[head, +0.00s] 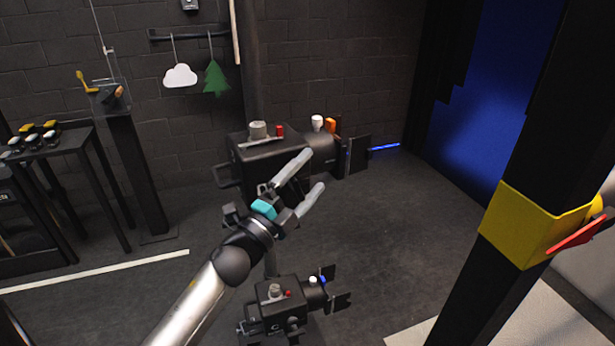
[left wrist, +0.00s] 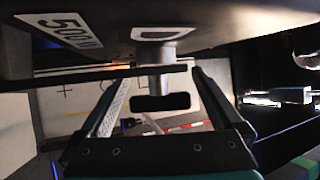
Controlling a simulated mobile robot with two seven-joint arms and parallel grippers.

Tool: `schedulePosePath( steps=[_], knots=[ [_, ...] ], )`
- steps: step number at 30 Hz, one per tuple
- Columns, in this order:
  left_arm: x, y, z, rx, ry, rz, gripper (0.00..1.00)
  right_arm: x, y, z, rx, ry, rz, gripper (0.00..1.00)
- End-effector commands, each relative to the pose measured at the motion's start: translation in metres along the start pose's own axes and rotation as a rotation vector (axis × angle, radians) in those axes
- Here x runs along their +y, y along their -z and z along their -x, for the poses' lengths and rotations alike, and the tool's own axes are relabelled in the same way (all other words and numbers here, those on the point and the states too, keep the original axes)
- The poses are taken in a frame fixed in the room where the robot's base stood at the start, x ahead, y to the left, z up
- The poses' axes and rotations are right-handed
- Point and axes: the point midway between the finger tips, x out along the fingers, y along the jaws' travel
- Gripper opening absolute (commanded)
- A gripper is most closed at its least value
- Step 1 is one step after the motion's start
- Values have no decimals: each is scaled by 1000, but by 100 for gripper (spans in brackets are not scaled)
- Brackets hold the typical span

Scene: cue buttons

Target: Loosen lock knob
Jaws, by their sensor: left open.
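A black stage lamp (head: 262,160) stands in the middle of the head view, with a grey knob, a red knob, a white knob (head: 317,122) and an orange knob (head: 330,126) on top. My left gripper (head: 312,172) is in front of it with its fingers spread. In the left wrist view a dark bar-shaped knob (left wrist: 160,102) hangs on a grey stem under a dark housing marked "D" and "500". The open left fingers (left wrist: 156,80) lie on either side of the stem, with no clear contact. I cannot tell which knob is the lock knob. My right gripper is not in view.
A second, smaller lamp (head: 275,315) stands low, below the gripper. A black post with a yellow collar (head: 535,225) and red lever rises at the right. A table with several buttons (head: 38,135) is at the left.

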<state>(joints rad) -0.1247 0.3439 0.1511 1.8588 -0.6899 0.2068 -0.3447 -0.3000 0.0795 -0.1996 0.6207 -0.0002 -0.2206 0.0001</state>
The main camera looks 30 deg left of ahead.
Motion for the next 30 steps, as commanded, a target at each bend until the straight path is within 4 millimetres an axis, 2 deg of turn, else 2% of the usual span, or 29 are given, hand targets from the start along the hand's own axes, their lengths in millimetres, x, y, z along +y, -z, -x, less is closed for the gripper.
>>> schedulePosePath(
  steps=[5,27,30],
  knots=[
    [0,0,0,0,0,0,100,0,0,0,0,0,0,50],
    [0,0,0,0,0,1,17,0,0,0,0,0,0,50],
    [0,0,0,0,1,1,14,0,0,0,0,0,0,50]
  ],
)
